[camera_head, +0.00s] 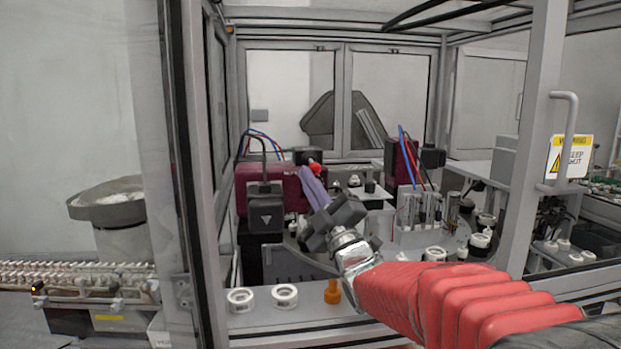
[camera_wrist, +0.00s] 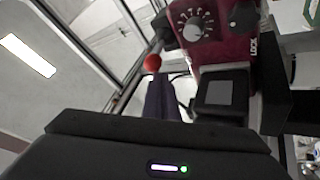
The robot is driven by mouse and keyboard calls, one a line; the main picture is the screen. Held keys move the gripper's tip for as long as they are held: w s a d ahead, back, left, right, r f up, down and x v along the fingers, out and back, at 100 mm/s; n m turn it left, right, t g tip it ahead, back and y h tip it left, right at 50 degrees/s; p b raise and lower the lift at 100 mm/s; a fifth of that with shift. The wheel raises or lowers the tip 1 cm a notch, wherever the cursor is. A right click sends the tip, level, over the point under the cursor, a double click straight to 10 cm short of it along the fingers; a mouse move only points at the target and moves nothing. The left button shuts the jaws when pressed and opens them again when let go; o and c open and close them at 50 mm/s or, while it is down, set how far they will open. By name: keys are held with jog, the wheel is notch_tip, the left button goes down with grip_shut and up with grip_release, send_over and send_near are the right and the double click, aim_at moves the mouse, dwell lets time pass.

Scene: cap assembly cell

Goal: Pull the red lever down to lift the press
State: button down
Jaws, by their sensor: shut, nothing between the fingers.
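The red ball knob of the lever (camera_head: 316,169) shows beside the maroon press unit (camera_head: 225,194) in the head view. In the wrist view the red knob (camera_wrist: 152,62) appears just beyond my fingertips, slightly to their left. My gripper (camera_head: 305,174) reaches up and left, its purple-grey fingers shut and empty, with the tips close to the knob. In the wrist view my gripper (camera_wrist: 163,84) points toward the knob; I cannot tell whether they touch. The lever's shaft is mostly hidden. The maroon unit (camera_wrist: 222,50) with a white dial fills the upper right there.
Two white ring parts (camera_head: 285,296) and an orange peg (camera_head: 332,291) stand on the front ledge. A second maroon unit (camera_head: 400,163) with cables stands at the right. The cell's metal post (camera_head: 540,130) rises to the right of my arm.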

jog(key=shift+w+d+f, duration=0.35)
jog(key=shift+w+f, duration=0.1)
jog(key=shift+f, duration=0.1)
jog(key=s+d+f, duration=0.1)
jog(key=s+d, duration=0.1)
jog(key=s, duration=0.5)
jog(key=s+d+f, duration=0.1)
jog(key=s+d, duration=0.2)
jog(key=s, duration=0.3)
jog(key=shift+s, duration=0.35)
jog(key=shift+s, duration=0.15)
